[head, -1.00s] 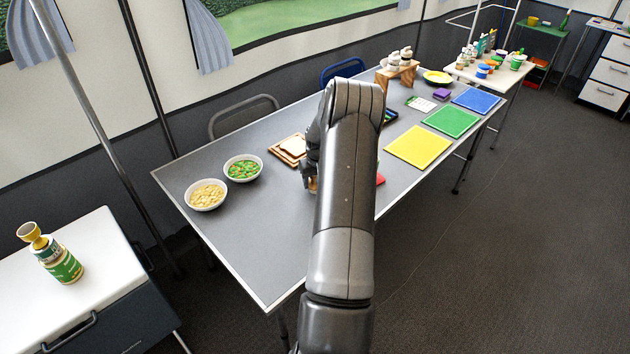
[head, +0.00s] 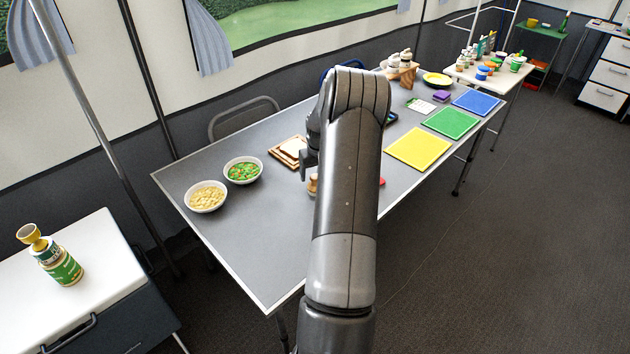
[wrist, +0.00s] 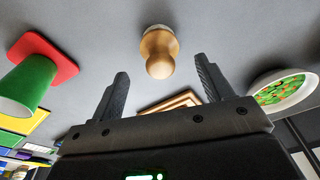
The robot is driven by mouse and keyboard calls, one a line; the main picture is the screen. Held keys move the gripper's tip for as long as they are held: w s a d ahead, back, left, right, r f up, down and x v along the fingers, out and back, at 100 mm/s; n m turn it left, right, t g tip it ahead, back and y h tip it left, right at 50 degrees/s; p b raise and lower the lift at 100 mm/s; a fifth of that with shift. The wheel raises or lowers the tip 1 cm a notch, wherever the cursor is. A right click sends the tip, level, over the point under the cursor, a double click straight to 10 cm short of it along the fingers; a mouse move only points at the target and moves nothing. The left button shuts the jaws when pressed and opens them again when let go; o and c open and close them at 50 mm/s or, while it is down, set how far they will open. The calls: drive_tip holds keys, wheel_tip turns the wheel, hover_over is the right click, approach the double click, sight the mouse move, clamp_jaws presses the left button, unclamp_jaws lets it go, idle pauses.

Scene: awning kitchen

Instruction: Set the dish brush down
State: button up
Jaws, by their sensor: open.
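The dish brush (wrist: 158,52), with a round wooden knob handle and a pale base, stands on the grey table in the wrist view. In the head view a small part of it (head: 312,185) shows beside my arm, which hides the rest. My gripper (wrist: 161,67) is open and empty. Its two fingers are spread on either side of the brush in the wrist picture, with visible gaps and no contact seen. In the head view my gripper (head: 309,163) is partly hidden behind my arm and above the table.
A green cup (wrist: 27,85) and red piece (wrist: 45,55) are left of the brush in the wrist view. A bowl of peas and carrots (head: 243,169), a bowl of pale food (head: 205,196) and a wooden board (head: 276,152) share the table (head: 250,245). Its near-left part is clear.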

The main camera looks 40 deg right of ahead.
wheel_tip(320, 180, up, 7)
drive_tip(key=s+a+r+n+t+h, duration=0.1)
drive_tip(key=s+a+r, duration=0.1)
drive_tip(key=a+r, duration=0.95)
drive_tip(key=s+a+r+n, duration=0.1)
drive_tip(key=s+a+r, duration=0.1)
drive_tip(key=a+r, duration=0.95)
drive_tip(key=s+a+n+t+y, duration=0.1)
drive_tip(key=s+a+n+t, duration=0.1)
drive_tip(key=s+a, duration=1.9)
drive_tip(key=shift+s+a+t+y, duration=0.15)
drive_tip(key=shift+a+t+y, duration=0.25)
drive_tip(key=shift+a+t, duration=0.15)
